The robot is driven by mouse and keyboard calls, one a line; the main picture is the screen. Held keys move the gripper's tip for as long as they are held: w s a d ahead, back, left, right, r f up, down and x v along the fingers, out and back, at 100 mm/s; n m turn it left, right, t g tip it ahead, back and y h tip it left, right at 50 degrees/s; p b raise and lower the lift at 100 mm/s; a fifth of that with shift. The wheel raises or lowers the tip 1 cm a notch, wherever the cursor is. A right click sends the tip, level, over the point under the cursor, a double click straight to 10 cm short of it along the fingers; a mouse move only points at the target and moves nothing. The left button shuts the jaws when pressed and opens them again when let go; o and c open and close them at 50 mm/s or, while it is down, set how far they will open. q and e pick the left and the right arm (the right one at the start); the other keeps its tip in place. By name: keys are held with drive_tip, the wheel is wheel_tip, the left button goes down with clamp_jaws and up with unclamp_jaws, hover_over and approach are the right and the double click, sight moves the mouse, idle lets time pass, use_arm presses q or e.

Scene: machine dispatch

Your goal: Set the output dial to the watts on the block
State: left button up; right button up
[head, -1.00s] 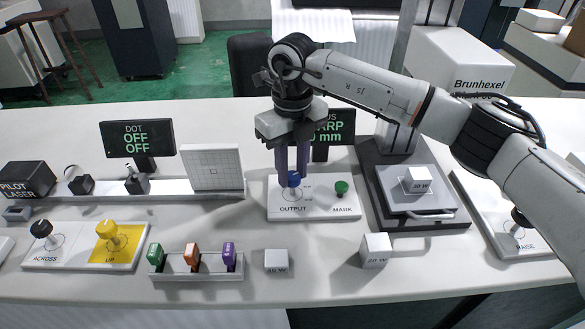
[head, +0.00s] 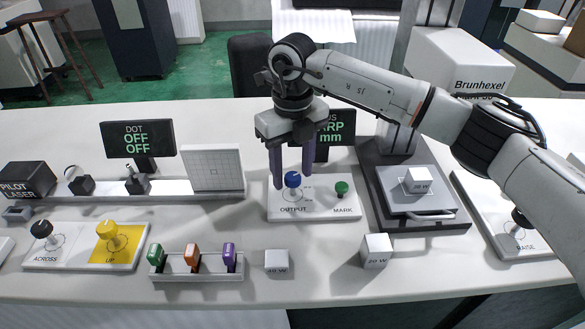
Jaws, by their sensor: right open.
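The blue output dial (head: 292,180) stands on a white panel (head: 316,211) marked OUTPUT and MARK. My right gripper (head: 292,174) points down over the dial, its purple fingers spread to either side, apart from the knob. The dial's exact setting is too small to read. A white block (head: 417,181) sits on the grey plate (head: 397,204) of the machine at right; its label ends in W, and the number looks like 30 but is blurred. The display (head: 338,127) behind is partly hidden by my gripper. My left gripper is not in view.
A green MARK button (head: 341,188) is right of the dial. Loose blocks marked 40 W (head: 276,260) and 20 W (head: 376,250) lie in front. A rack (head: 197,272) with green, orange and purple pieces and a panel with a yellow knob (head: 109,233) are left.

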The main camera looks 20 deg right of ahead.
sight(293, 176)
wheel_tip(293, 176, up, 10)
drive_tip(key=shift+r+b, duration=0.15)
drive_tip(key=shift+b, duration=0.2)
idle(0.4)
